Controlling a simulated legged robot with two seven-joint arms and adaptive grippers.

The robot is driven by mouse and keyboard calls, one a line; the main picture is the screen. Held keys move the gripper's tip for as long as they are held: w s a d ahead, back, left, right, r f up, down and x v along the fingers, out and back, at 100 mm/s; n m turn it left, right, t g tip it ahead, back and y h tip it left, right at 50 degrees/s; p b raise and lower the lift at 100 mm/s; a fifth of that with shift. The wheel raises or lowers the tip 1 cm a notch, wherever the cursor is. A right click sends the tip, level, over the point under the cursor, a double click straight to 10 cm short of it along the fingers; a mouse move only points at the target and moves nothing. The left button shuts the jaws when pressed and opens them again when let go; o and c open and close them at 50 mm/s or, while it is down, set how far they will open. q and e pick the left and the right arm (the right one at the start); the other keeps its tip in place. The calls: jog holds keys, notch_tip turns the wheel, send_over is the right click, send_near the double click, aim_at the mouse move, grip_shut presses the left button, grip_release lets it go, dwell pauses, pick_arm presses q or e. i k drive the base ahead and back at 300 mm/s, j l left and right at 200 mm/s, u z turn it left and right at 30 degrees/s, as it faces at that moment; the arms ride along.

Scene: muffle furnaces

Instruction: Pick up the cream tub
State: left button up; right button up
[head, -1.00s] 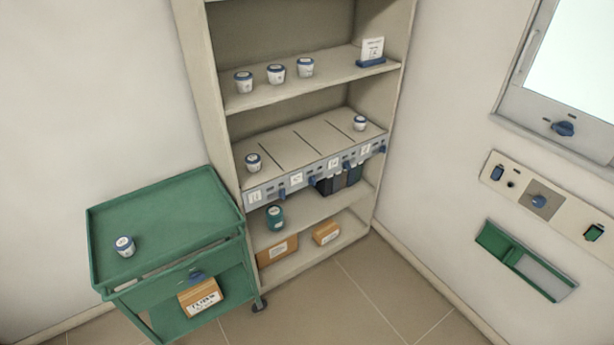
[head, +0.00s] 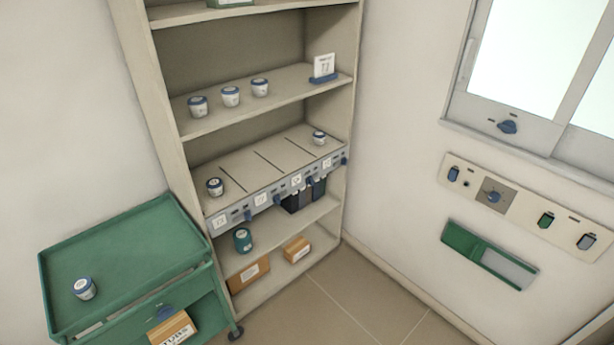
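Several small white tubs with blue lids are in the head view, and I cannot tell which one is the cream tub. One tub (head: 84,288) stands on the green cart's top (head: 130,262). Three tubs, the left (head: 198,106), middle (head: 231,96) and right (head: 260,88), stand in a row on the upper shelf. On the shelf below, one tub (head: 215,187) stands at the left and one (head: 319,138) at the right. A teal tub (head: 243,240) stands on a lower shelf. Neither gripper shows.
The shelf unit (head: 160,120) stands against the wall, beside the cart. Cardboard boxes (head: 249,274) lie on its bottom shelf and one (head: 172,329) on the cart's lower level. A wall panel with switches (head: 520,205) is at the right. The floor (head: 350,300) in front is clear.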

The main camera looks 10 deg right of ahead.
aim_at(83, 287)
jog(key=u, duration=1.55)
